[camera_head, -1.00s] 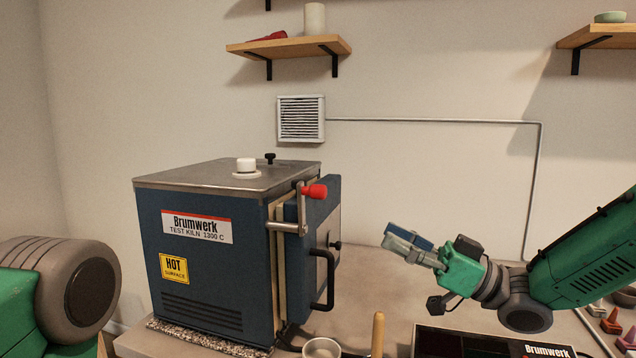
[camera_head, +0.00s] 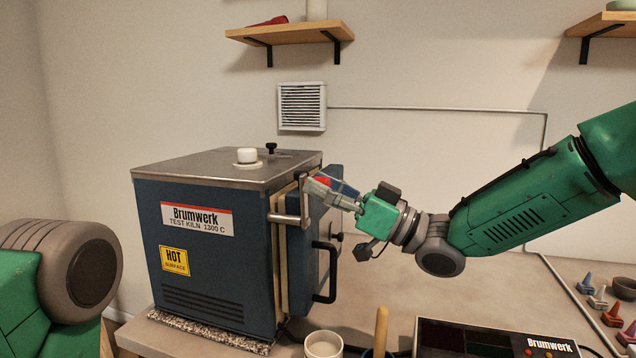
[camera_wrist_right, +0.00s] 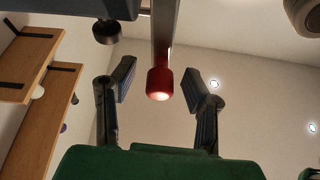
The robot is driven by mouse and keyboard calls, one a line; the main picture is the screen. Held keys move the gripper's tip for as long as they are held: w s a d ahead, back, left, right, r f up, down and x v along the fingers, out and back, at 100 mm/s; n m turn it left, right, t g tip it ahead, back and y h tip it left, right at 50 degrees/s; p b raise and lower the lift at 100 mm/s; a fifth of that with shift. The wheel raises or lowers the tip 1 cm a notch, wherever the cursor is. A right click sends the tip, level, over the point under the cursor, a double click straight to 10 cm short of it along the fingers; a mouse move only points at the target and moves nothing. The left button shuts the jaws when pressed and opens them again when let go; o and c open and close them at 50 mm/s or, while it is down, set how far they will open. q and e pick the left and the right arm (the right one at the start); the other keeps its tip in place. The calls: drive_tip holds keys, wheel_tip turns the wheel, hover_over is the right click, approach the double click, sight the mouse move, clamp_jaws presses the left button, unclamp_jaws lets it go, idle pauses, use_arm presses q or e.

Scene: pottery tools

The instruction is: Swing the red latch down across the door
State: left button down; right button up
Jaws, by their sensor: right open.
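The blue kiln (camera_head: 215,245) stands on the table at left, with its door (camera_head: 332,232) at its right side. The metal latch arm (camera_head: 300,196) stands upright from its pivot bar, with the red knob (camera_head: 323,182) at its top end. My right gripper (camera_head: 322,189) is open at the knob and partly hides it in the head view. In the right wrist view the red knob (camera_wrist_right: 159,83) lies between the two spread fingers, with a gap on each side. My left gripper is not in view; only part of my left arm shows.
The black door handle (camera_head: 326,275) sticks out below the latch. A cup (camera_head: 323,345), a wooden-handled tool (camera_head: 381,330) and a Brumwerk control box (camera_head: 495,340) stand at the front. The table between kiln and small coloured cones (camera_head: 611,315) is mostly clear.

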drive_tip(key=shift+w+a+r, duration=0.1)
drive_tip(key=shift+w+a, duration=0.05)
drive_tip(key=shift+a, duration=0.15)
drive_tip(key=shift+d, duration=0.1)
clamp_jaws()
